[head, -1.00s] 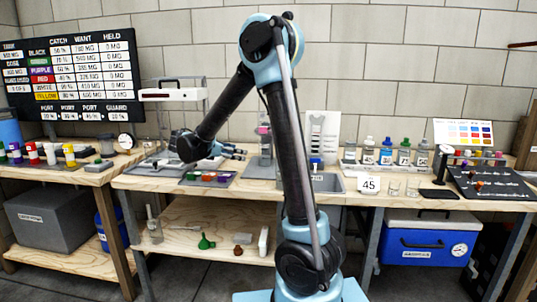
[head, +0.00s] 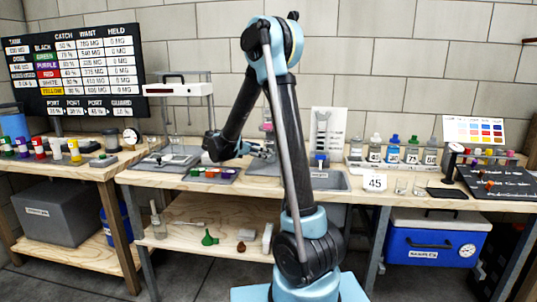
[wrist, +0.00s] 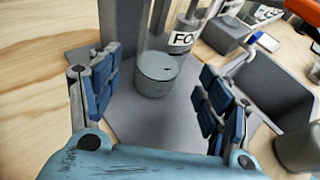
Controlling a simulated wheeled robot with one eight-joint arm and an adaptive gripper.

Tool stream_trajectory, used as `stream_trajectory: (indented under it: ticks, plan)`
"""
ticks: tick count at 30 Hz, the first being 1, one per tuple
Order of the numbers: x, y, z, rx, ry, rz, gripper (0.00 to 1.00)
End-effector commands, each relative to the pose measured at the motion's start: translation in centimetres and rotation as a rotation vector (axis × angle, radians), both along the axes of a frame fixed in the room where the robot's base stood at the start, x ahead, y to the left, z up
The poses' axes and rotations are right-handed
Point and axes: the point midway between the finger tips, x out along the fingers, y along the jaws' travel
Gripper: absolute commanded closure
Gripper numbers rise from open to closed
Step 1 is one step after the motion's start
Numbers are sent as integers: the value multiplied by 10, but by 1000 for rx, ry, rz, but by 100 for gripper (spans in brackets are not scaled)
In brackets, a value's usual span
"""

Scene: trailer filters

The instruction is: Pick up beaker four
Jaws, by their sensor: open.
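In the wrist view, a clear beaker with a grey lower part (wrist: 157,75) stands upright on a grey mat, between and just ahead of my fingers. A white label reading "FO" (wrist: 183,40), cut off, shows on or just behind it; I cannot tell which. My gripper (wrist: 158,88) is open, with blue-padded fingers on both sides of the beaker and gaps left and right. In the head view my gripper (head: 262,152) is low over the bench, in front of a stand with a pink part; the beaker cannot be made out there.
A grey sink basin (wrist: 265,90) lies right of the mat, with a grey cylinder (wrist: 298,148) at lower right. A grey upright post (wrist: 122,25) stands left of the beaker.

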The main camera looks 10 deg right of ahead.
Motion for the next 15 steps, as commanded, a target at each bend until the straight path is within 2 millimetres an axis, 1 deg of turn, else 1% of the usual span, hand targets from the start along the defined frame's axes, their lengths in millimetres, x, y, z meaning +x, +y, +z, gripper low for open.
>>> stream_trajectory:
  ticks: [5,8,15]
  plan:
    - [3,-6,-2,0,0,0,29]
    - [7,-12,-4,0,0,-1,29]
    - [21,-39,-15,0,0,-2,29]
